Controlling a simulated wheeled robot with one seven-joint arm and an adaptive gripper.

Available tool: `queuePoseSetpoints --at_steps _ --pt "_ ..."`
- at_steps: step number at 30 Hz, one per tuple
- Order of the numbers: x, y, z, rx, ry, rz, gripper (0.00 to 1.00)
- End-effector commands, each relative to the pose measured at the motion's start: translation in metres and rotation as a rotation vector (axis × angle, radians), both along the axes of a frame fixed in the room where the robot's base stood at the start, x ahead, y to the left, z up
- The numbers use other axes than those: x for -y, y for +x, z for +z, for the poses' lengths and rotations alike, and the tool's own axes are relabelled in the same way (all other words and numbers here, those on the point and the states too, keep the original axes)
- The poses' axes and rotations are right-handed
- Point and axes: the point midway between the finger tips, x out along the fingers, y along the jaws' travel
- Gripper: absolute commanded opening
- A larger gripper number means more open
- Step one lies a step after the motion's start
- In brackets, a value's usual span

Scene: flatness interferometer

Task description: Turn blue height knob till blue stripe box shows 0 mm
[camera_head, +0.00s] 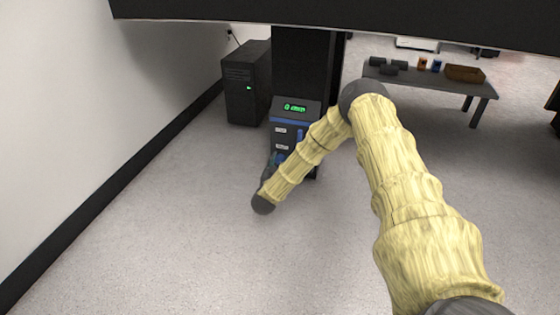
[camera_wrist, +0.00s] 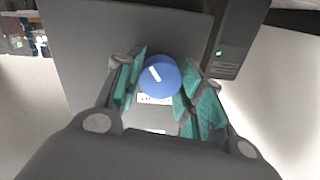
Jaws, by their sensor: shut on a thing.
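The blue height knob (camera_wrist: 159,76), with a white pointer line tilted to the upper left, sits between the teal finger pads of my gripper (camera_wrist: 160,88) in the wrist view. My gripper is shut on it. The blue stripe box (camera_head: 308,103) is dark, with a blue band and a lit green readout (camera_head: 295,107) in the head view. The readout looks like 0 mm, though it is small. In the head view my gripper (camera_head: 275,162) is at the lower front of the box, and my wrist and forearm partly hide it.
A black computer tower (camera_head: 246,85) stands left of the box, by the wall. A low grey bench (camera_head: 425,83) with small blocks, cups and a brown tray is at the back right. A dark overhang (camera_head: 330,25) crosses the top. The floor in front is clear.

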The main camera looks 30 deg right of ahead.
Motion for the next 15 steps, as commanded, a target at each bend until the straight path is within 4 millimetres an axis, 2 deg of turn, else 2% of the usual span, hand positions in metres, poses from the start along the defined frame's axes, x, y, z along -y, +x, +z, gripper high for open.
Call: queuePoseSetpoints --at_steps 5,6,9,15 --pt "-0.0013 0.0007 0.0001 0.001 0.0 0.002 0.14" --pt "-0.0013 0.0007 0.0001 0.001 0.0 0.002 0.4" --pt "-0.0012 0.0005 0.0001 0.001 0.0 0.002 0.58" --pt "0.0003 -0.0003 0.0 0.0 0.0 0.0 0.6"
